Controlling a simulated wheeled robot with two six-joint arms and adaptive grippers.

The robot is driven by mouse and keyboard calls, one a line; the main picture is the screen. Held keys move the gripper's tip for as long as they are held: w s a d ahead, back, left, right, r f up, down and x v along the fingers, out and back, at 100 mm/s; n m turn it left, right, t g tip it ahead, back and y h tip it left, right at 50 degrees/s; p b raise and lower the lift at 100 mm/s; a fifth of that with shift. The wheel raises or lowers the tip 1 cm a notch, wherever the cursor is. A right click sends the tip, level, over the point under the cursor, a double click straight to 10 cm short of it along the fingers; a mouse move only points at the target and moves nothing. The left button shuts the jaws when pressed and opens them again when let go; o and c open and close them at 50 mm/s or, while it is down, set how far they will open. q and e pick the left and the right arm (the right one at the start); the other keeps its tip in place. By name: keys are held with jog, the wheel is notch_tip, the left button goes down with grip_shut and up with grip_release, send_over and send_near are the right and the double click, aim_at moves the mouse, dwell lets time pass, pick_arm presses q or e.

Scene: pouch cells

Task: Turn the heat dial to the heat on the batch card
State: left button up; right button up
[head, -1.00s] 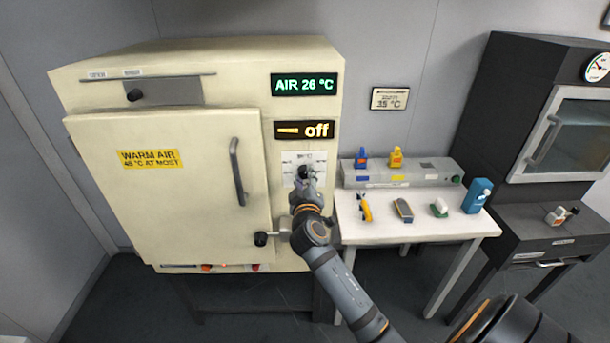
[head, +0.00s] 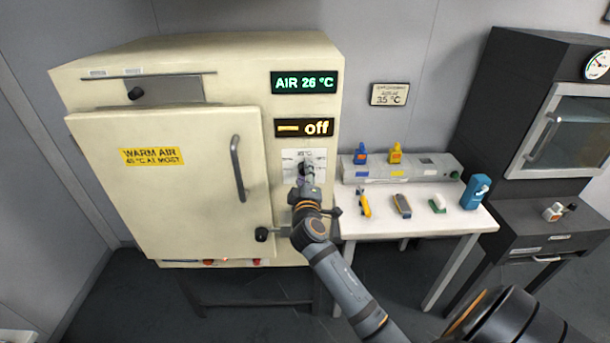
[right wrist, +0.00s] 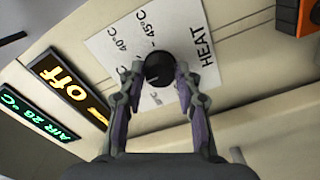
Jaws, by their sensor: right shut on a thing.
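My right gripper (right wrist: 159,82) is shut on the dial, one finger on each side; in the head view the gripper (head: 305,178) covers much of the dial. I cannot tell exactly which mark the dial points at. The oven's lower display (head: 304,128) reads "off". The batch card (head: 390,95) on the wall reads 35 °C. My left gripper is not in view.
The air display (head: 304,82) reads 26 °C. A white table (head: 420,215) with bottles and small tools stands right of my arm. A dark oven (head: 510,110) stands farther right.

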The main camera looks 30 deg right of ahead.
jog(key=o, duration=1.1)
jog(key=shift+o, duration=0.2)
jog(key=v, duration=0.7)
jog(key=shift+s, duration=0.2)
jog(key=shift+a, duration=0.1)
jog(key=shift+f, duration=0.1)
